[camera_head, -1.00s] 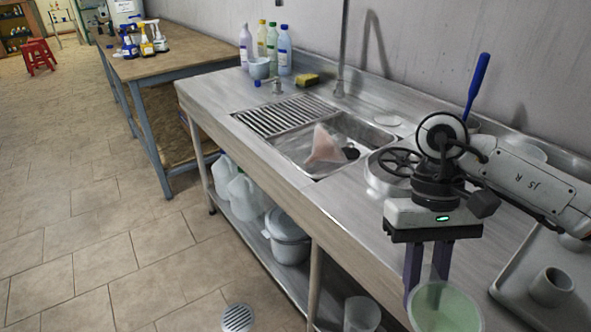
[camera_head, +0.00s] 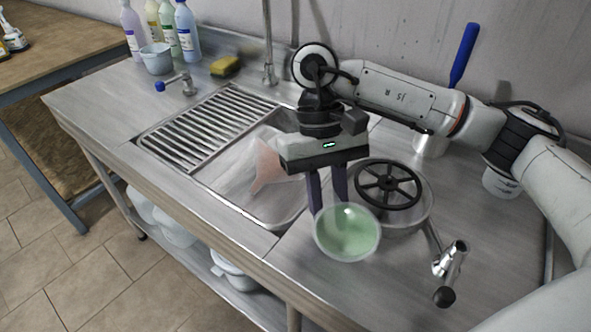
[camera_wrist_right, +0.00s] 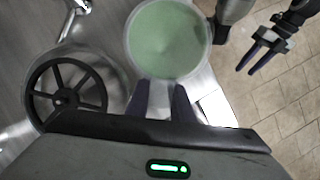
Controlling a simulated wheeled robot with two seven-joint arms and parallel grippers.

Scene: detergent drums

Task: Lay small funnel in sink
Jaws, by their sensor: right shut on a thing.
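A pale pink funnel (camera_head: 268,166) lies tilted in the sink basin (camera_head: 230,184), partly hidden behind my right gripper. My right gripper (camera_head: 329,203) is shut on a green, round, open-mouthed thing (camera_head: 347,238), held over the counter just right of the basin. It may be a funnel or a cup; its lower part is hidden. In the right wrist view the fingers meet the near rim of this green thing (camera_wrist_right: 168,40). My left gripper (camera_wrist_right: 245,72) shows only in the right wrist view, open and empty above the floor, apart from the counter.
A pot with a black spoked wheel (camera_head: 388,186) stands close right of the held thing, with a metal valve (camera_head: 452,262) in front. The slatted drainer (camera_head: 205,128), tap (camera_head: 268,45), sponge (camera_head: 225,66) and several bottles (camera_head: 187,30) are to the left and behind.

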